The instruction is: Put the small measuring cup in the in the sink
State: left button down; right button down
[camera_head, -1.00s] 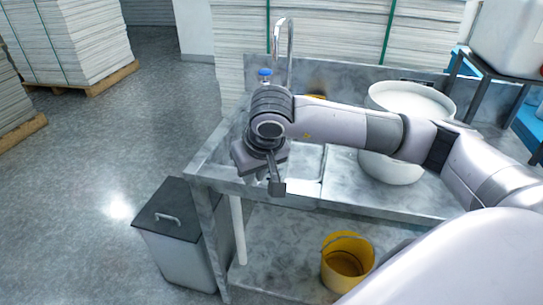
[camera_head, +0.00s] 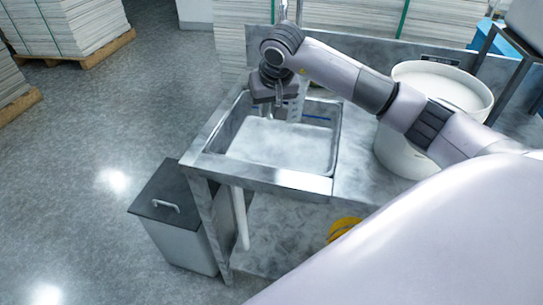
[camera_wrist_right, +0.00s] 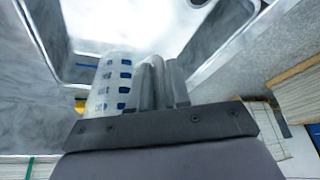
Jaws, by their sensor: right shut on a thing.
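The small measuring cup (camera_wrist_right: 112,84) is translucent white with blue markings, on the left side of the fingers in the right wrist view. It shows partly beside the fingers in the head view (camera_head: 297,106). My right gripper (camera_head: 279,112) is shut on the cup and points down over the back part of the sink; its fingers (camera_wrist_right: 157,85) also show in the right wrist view. The sink (camera_head: 275,172) is a rectangular grey metal basin that looks empty. The gripper and wrist hide part of its back edge. My left gripper is not in view.
A big white bucket (camera_head: 392,155) stands on the counter right of the sink. The tap (camera_head: 281,10) is partly hidden behind my arm. A yellow bucket (camera_head: 342,228) sits on the lower shelf. A dark-lidded bin (camera_head: 165,205) stands at the left. The sink's front half is clear.

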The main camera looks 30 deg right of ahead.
notch_tip(320, 180, down, 13)
jog(key=b, duration=0.8)
jog(key=shift+r, duration=0.1)
jog(key=shift+f+b, duration=0.35)
jog(key=shift+b, duration=0.05)
jog(key=c, duration=1.1)
grip_release()
jog(key=shift+r, duration=0.1)
